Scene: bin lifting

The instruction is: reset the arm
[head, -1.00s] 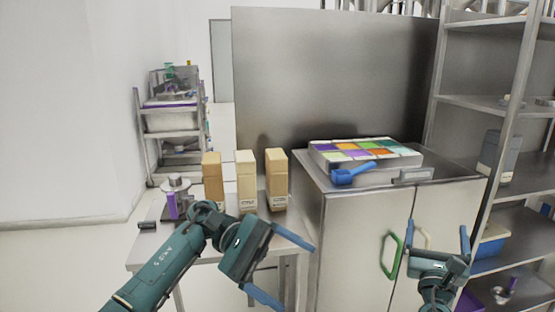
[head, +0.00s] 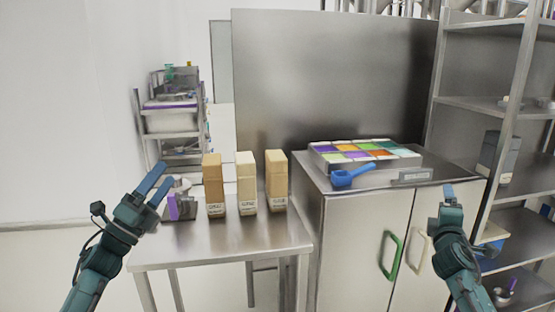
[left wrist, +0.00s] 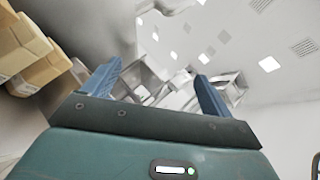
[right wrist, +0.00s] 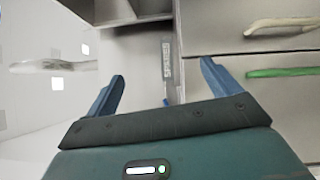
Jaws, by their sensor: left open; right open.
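My left gripper (head: 158,186) is open and empty in the head view, raised at the left of the steel table, its blue fingers pointing up. In the left wrist view its two fingers (left wrist: 155,85) stand wide apart with nothing between them. My right gripper (head: 450,196) points up in front of the steel cabinet's right side. In the right wrist view its fingers (right wrist: 162,85) are apart and empty.
A steel table (head: 220,244) holds three tan cartons (head: 247,183) and a small device with a purple part (head: 181,207). A steel cabinet (head: 350,240) carries a tray of coloured compartments (head: 320,162) and a blue scoop (head: 352,176). A shelf rack (head: 515,175) stands at right.

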